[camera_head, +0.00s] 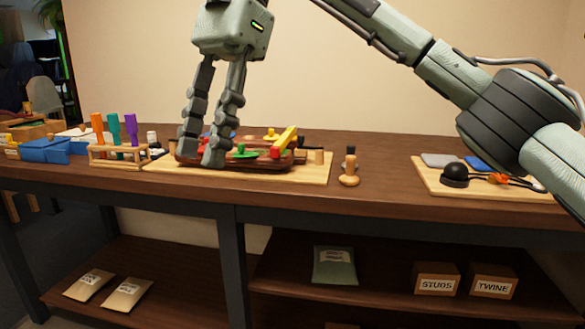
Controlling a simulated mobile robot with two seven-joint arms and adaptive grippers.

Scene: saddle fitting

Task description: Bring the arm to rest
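My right arm comes in from the upper right, and my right gripper (201,158) hangs down over the left part of a pale wooden board (313,176). Its two dark fingers stand apart with a gap between them, so it looks open. The fingertips are in front of or at the left end of a brown piece (262,163) on the board, and hide part of it. I cannot tell whether they touch it. Green, red and yellow items lie on and around the brown piece. My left gripper is not in view.
A wooden rack (120,158) with orange, teal and purple handles and a blue box (45,150) stand left. A wooden-handled tool (349,170) stands right of the board. A second board (432,181) with a black knob is far right.

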